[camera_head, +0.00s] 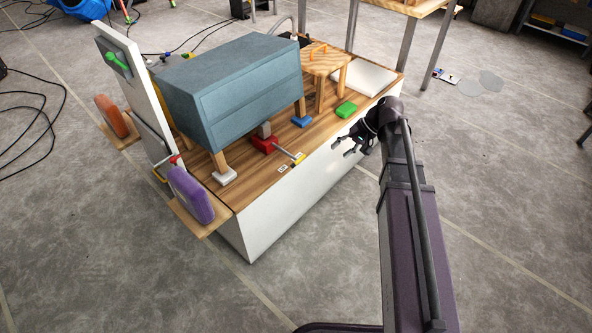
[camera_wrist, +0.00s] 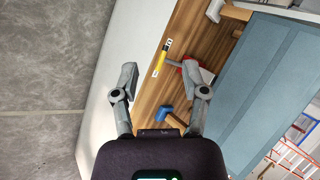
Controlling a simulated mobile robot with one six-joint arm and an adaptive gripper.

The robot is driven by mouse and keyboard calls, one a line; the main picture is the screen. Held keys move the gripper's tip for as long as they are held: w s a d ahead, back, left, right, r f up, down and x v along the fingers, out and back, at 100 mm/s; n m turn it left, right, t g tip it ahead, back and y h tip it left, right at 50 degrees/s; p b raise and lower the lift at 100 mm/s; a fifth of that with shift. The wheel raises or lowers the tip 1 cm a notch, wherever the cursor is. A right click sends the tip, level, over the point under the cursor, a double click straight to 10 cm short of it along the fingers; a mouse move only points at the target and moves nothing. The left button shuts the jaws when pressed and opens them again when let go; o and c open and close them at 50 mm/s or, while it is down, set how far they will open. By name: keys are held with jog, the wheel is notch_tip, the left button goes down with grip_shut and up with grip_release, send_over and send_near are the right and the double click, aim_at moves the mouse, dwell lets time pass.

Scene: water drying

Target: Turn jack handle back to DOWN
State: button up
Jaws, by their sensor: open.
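The jack is a small red block (camera_head: 263,146) under the front edge of a blue-grey cabinet (camera_head: 235,88). Its handle (camera_head: 298,157) has a yellow end and sticks out toward the table's front edge. In the wrist view the yellow handle (camera_wrist: 161,60) lies between two small white labels, whose text is too small to read; the red jack (camera_wrist: 188,68) is partly hidden behind a finger. My gripper (camera_head: 345,147) is open and empty, to the right of the handle and apart from it. In the wrist view, the handle lies ahead of the spread fingers (camera_wrist: 165,84).
The cabinet's legs stand on a white block (camera_head: 223,177) and a blue block (camera_head: 302,121). A green block (camera_head: 346,109) and a wooden stool (camera_head: 325,65) are farther right. A purple sponge-like block (camera_head: 190,195) is at the left end. Floor in front is clear.

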aim_at(303, 158)
jog(key=w+a+f+n+g+y+b, duration=0.1)
jog(key=w+f+y+b, duration=0.6)
jog(key=w+f+b, duration=0.7)
jog(key=shift+w+a+f+y+b, duration=0.35)
jog(key=shift+f+b, duration=1.15)
jog(key=shift+b, duration=4.7)
jog(key=b+x, duration=0.2)
jog(key=x, duration=1.1)
jog(key=shift+a+b, duration=0.35)
jog(key=shift+b, duration=0.05)
grip_shut()
